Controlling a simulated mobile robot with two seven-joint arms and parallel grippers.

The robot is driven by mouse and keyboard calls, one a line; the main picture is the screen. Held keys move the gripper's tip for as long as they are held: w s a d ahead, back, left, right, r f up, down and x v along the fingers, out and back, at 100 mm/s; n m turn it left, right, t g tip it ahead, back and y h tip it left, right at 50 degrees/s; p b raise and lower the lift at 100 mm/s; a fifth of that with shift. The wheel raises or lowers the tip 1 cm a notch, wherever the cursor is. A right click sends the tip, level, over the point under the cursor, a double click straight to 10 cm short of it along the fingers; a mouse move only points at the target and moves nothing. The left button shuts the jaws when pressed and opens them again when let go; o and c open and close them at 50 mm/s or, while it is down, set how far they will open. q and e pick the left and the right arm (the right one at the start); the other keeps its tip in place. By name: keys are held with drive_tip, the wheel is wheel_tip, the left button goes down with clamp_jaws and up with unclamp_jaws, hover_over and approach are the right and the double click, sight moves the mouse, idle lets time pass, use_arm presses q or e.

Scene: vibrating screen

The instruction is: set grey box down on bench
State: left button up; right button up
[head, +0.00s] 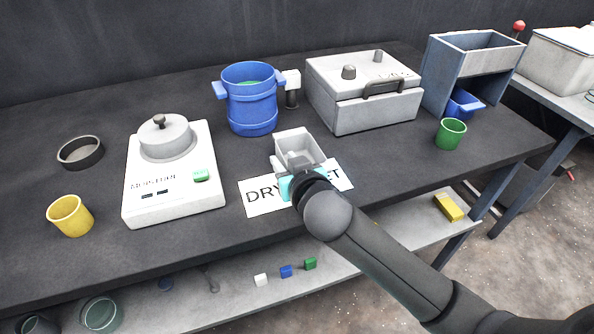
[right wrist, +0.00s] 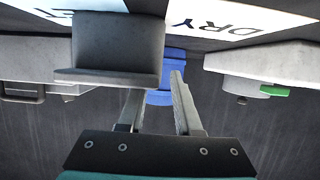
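The grey box (head: 299,146), open-topped, is at the middle of the black bench (head: 240,232), over or at the far edge of the white DRY/WET card (head: 262,198). My right gripper (head: 297,172) is at its near side and hides part of it and the card. In the right wrist view the box (right wrist: 118,48) is left of centre, beyond the fingers. The right gripper (right wrist: 157,88) shows a clear gap with nothing gripped between its fingers. One fingertip overlaps the box's edge; contact cannot be told. My left gripper is out of view.
A blue bucket (head: 252,110) and a grey lidded case (head: 362,105) stand behind. A white moisture meter (head: 180,205) and yellow cup (head: 70,216) are left. A green cup (head: 450,134) and a blue-grey hopper (head: 450,80) are right. Bare bench lies in front of the card.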

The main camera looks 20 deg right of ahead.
drive_tip(key=p+v, duration=0.1)
drive_tip(key=v, duration=0.7)
drive_tip(key=shift+s+r, duration=0.1)
drive_tip(key=shift+s, duration=0.05)
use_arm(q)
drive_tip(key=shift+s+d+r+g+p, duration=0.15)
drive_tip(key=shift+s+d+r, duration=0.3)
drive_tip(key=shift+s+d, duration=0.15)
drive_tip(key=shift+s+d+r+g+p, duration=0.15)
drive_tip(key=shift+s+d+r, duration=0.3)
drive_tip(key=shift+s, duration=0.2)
use_arm(e)
drive_tip(key=shift+s+d+r, duration=0.1)
drive_tip(key=shift+s+r, duration=0.1)
drive_tip(key=shift+s, duration=0.35)
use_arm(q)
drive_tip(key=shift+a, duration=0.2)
